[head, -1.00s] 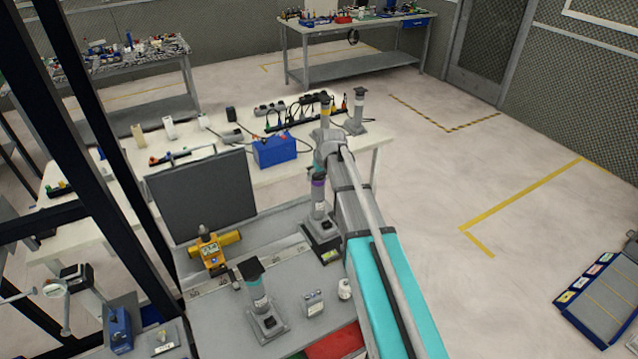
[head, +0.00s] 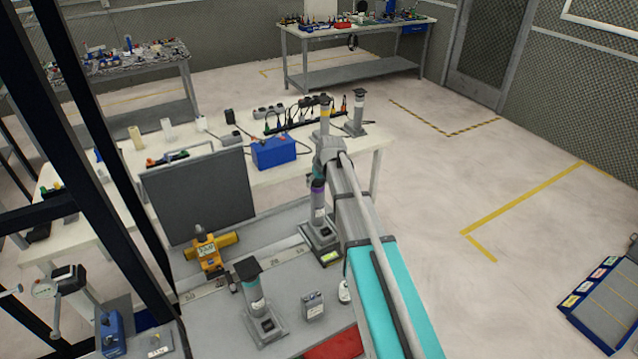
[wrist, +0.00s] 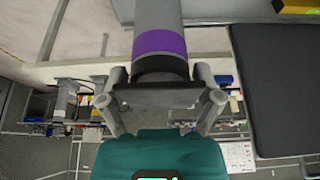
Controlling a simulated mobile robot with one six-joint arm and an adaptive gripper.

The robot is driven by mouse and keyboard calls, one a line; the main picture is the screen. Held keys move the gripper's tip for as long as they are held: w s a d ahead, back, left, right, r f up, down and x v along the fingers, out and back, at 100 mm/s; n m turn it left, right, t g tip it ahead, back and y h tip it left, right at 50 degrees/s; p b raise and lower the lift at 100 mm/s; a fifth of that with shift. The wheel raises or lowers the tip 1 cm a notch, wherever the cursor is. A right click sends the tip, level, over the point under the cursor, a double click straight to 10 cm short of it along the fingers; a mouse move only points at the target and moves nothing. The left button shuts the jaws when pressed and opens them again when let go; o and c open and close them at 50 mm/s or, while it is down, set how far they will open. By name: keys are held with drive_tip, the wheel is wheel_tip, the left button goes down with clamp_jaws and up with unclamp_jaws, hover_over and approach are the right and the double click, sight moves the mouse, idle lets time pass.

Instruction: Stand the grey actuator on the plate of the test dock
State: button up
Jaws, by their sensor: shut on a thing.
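The grey actuator with a purple band (head: 318,196) stands upright in the head view, with its square grey foot over the test dock (head: 330,258). A small green display shows on the dock's front. The foot appears to rest on the plate, but full contact is hard to tell. In the wrist view my gripper (wrist: 158,95) is shut around the black end of the actuator, beside the purple band (wrist: 160,42). In the head view my gripper (head: 322,165) is at the actuator's upper end, partly hidden by my arm.
Another grey actuator (head: 254,291) with a black top stands front left. A yellow device (head: 207,252), a dark panel (head: 198,196) and a small grey box (head: 313,305) are nearby. A white table behind holds a blue box (head: 273,152) and more actuators (head: 357,112). Open floor lies right.

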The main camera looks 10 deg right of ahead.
drive_tip(key=shift+f, duration=0.15)
drive_tip(key=o, duration=1.1)
drive_tip(key=shift+r, duration=0.25)
drive_tip(key=p+v, duration=1.1)
drive_tip(key=v, duration=0.1)
drive_tip(key=shift+f, duration=0.1)
idle(0.4)
drive_tip(key=s+a+f+m+g+h, duration=0.1)
drive_tip(key=s+m+g, duration=0.2)
drive_tip(key=s, duration=2.2)
drive_tip(key=shift+f+m+g, duration=0.2)
drive_tip(key=shift+m+g, duration=0.1)
drive_tip(key=shift+g, duration=0.3)
